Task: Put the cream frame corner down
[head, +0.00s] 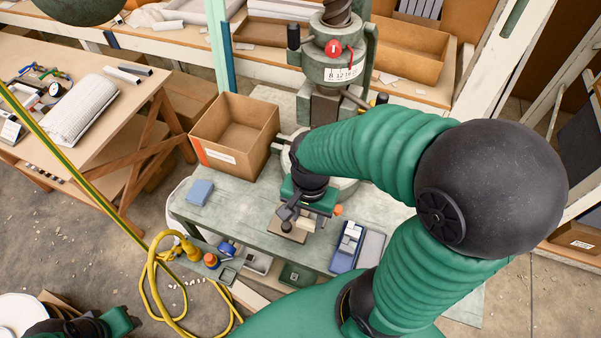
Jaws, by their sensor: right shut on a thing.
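My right gripper (302,219) reaches down over the pale workbench in front of the fly press (338,62). It is shut on a small cream piece, which looks like the cream frame corner (306,223); the fingers and wrist hide much of it. The piece is just above or at a small brown plate (287,230) on the bench; I cannot tell whether they touch. My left gripper (128,320) shows only in part at the bottom left, away from the bench, and its jaws are not clear.
A cardboard box (235,135) stands on the bench's left, with a blue block (200,192) in front. A blue tray (345,250) with pale pieces lies right of the gripper, beside a grey tray (371,250). A yellow hose (150,280) hangs at the left front.

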